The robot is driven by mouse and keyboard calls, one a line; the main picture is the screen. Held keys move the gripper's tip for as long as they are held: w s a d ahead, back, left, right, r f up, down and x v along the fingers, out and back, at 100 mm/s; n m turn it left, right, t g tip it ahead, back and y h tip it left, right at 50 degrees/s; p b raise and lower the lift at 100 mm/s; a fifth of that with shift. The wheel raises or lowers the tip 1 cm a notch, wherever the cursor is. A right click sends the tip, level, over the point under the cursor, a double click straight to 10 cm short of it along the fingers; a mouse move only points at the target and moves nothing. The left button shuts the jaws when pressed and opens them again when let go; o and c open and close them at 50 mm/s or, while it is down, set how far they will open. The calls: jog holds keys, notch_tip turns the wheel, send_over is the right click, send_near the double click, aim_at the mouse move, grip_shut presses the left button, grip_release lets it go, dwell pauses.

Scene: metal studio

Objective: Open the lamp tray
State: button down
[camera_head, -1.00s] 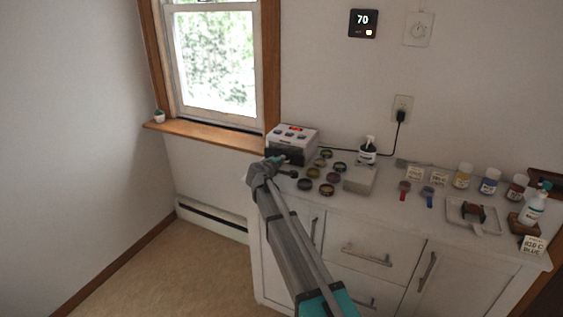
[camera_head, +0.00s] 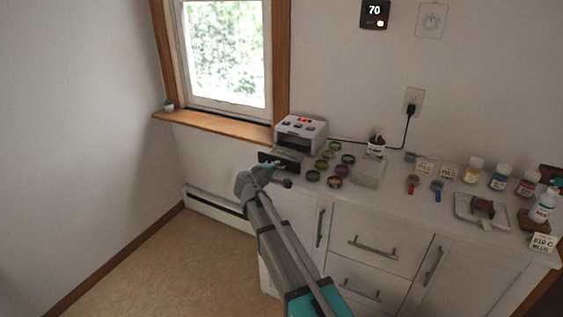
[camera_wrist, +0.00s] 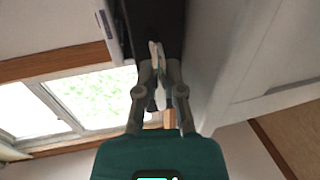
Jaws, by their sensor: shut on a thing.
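The lamp unit (camera_head: 301,130) is a white box with red digits and small buttons on top, at the left end of the cabinet top. Its dark lamp tray (camera_head: 290,157) sticks out of the front, toward the lower left, with a gap behind the tray's front. My gripper (camera_head: 273,166) is at the tray front, shut on its handle. In the wrist view the fingers (camera_wrist: 159,68) close around a pale, narrow handle (camera_wrist: 155,50) against the dark tray front (camera_wrist: 158,18). The tray's inside is mostly hidden.
Several round coloured filters (camera_head: 333,183) lie right of the unit, close to my arm. The floor (camera_head: 170,260) left of the cabinet is clear.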

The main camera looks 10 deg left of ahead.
jog(key=c, duration=1)
grip_release()
jog(key=shift+w, duration=0.15)
